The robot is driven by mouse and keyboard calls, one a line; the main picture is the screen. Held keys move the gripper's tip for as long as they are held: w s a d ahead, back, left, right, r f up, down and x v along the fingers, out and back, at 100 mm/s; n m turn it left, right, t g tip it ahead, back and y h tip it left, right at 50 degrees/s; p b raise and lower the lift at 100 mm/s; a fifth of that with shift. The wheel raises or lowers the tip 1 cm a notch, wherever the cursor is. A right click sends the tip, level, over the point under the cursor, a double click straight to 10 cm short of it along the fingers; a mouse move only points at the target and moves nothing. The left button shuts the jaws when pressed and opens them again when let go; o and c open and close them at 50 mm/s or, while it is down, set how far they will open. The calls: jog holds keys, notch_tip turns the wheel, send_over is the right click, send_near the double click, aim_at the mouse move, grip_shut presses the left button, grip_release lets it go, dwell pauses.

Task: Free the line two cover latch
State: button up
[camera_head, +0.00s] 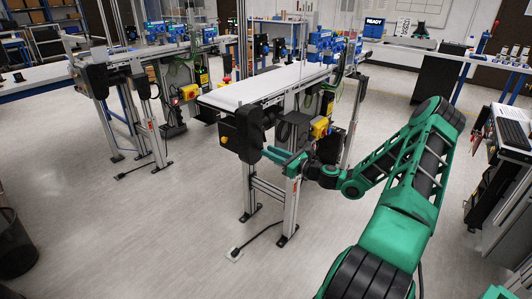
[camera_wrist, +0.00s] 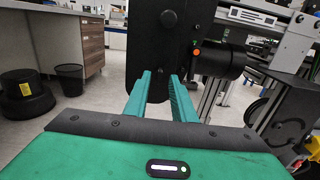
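The near conveyor has a black drive cover (camera_head: 242,132) at its front end. In the wrist view this cover (camera_wrist: 155,38) stands upright straight ahead, with a small round dark knob (camera_wrist: 168,18) on its face. A small orange spot (camera_wrist: 196,51) shows at its right edge; I cannot tell which part is the latch. My gripper (camera_head: 276,154) is just in front of and below the cover. In the wrist view my gripper's two green fingers (camera_wrist: 160,76) are apart, with nothing visible between them. I cannot tell whether the tips touch the cover.
The near conveyor's white belt (camera_head: 262,86) runs back above my gripper, on metal legs (camera_head: 250,190). A yellow switch box (camera_head: 320,127) hangs beside it. A second conveyor (camera_head: 130,55) stands to the left. A black bin (camera_head: 15,245) is at far left. The floor between is mostly open.

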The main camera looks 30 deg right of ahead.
aim_at(261, 148)
jog(key=shift+x, duration=1.05)
grip_shut()
jog(key=shift+d, duration=0.1)
